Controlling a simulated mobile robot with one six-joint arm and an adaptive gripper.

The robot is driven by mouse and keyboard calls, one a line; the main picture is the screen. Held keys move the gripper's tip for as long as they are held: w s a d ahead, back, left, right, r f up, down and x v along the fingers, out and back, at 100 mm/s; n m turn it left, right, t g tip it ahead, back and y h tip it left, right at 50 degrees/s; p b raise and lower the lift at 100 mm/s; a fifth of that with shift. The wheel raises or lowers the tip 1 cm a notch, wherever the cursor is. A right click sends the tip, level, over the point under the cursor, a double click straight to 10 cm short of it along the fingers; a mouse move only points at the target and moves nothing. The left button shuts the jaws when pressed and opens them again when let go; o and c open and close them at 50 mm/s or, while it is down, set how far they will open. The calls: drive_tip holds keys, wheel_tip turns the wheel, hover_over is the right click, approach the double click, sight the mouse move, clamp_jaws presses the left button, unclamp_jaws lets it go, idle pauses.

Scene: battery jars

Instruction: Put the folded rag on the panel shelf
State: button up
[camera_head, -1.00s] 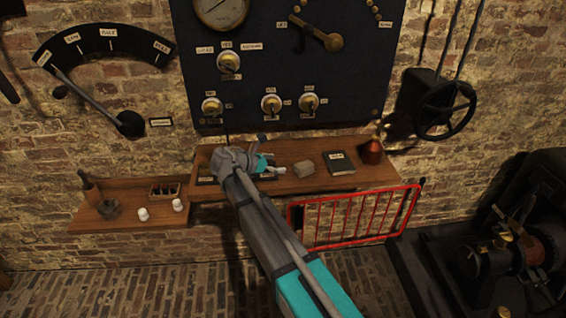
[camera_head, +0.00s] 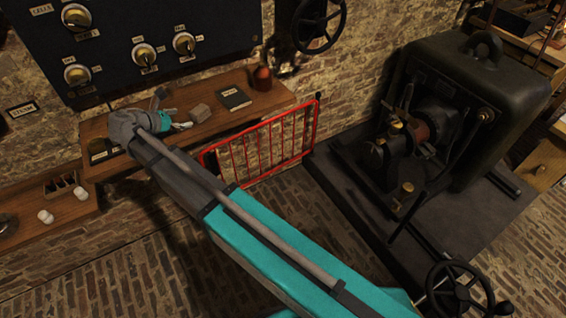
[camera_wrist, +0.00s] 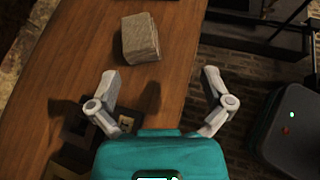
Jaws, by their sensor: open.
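The folded rag (camera_head: 200,113) is a small grey-beige block lying on the wooden panel shelf (camera_head: 228,118), under the black panel. In the wrist view the rag (camera_wrist: 140,38) lies on the wood ahead of my fingers and slightly left of the middle between them. My gripper (camera_head: 184,125) is over the shelf, just left of the rag in the head view. In the wrist view my gripper (camera_wrist: 160,82) is open, with its two fingers wide apart and nothing between them. The rag is apart from the fingers.
A dark green book (camera_head: 234,97) and a copper-brown jug (camera_head: 263,78) stand right of the rag. A red railing (camera_head: 262,146) is below the shelf front. A lower shelf (camera_head: 75,207) with white jars is at left. A dark machine (camera_head: 440,120) stands at right.

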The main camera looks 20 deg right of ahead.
drive_tip(key=s+d+f+m+g, duration=0.1)
drive_tip(key=d, duration=0.2)
drive_tip(key=d+f+m+g+y, duration=0.1)
drive_tip(key=d+m, duration=0.1)
drive_tip(key=d, duration=0.1)
drive_tip(key=s+d+f+m, duration=0.1)
drive_tip(key=d+m, duration=0.1)
drive_tip(key=d, duration=0.2)
drive_tip(key=shift+s+f+g, duration=0.3)
drive_tip(key=shift+g, duration=0.1)
drive_tip(key=s+d+f+m+g+y, duration=0.2)
drive_tip(key=s+d+f+m+y, duration=0.1)
drive_tip(key=s+d+m, duration=0.5)
drive_tip(key=s+d+f+m+g+y, duration=0.2)
drive_tip(key=s+d+f+m+y, duration=0.1)
drive_tip(key=s+d+m+y, duration=0.3)
drive_tip(key=s+d+m, duration=0.2)
drive_tip(key=d+m, duration=0.2)
drive_tip(key=m, duration=0.1)
drive_tip(key=shift+s+d+f+g, duration=0.25)
drive_tip(key=shift+d+f+g, duration=0.05)
drive_tip(key=shift+d, duration=0.1)
